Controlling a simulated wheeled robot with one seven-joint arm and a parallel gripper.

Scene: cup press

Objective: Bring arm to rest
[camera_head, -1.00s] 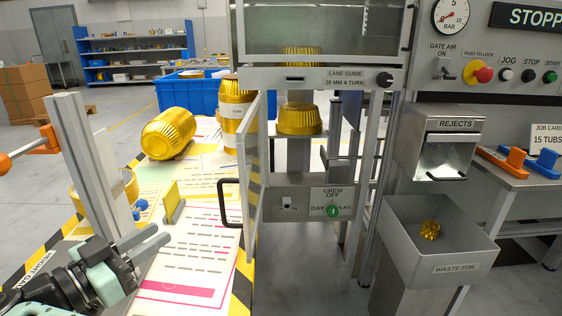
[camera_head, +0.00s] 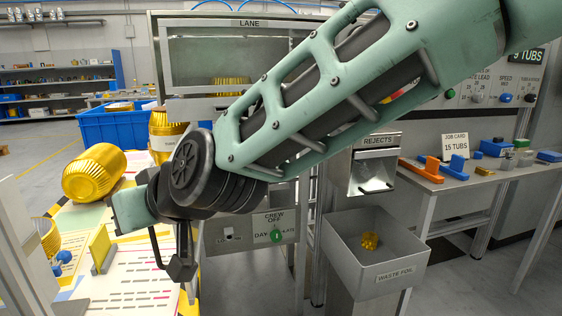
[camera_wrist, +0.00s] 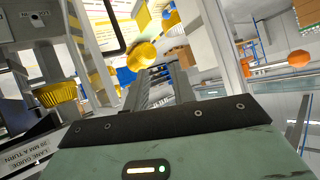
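My arm spans the head view from upper right to the wrist joint at centre left, in front of the press (camera_head: 240,40). My gripper's fingers are not clear there. In the wrist view my gripper (camera_wrist: 161,84) shows two grey fingers pointing away, close to each other; I see nothing held, but cannot tell if they touch. A gold tub (camera_wrist: 142,56) shows beyond the fingertips, apparently apart from them. Another gold tub (camera_wrist: 56,93) is at the left, in the press.
A large gold tub (camera_head: 94,173) lies on the table at left. The gate's black handle (camera_head: 182,268) is close below my wrist. The rejects box (camera_head: 375,167) and waste foil bin (camera_head: 388,277) stand to the right. A side table (camera_head: 480,180) holds orange and blue parts.

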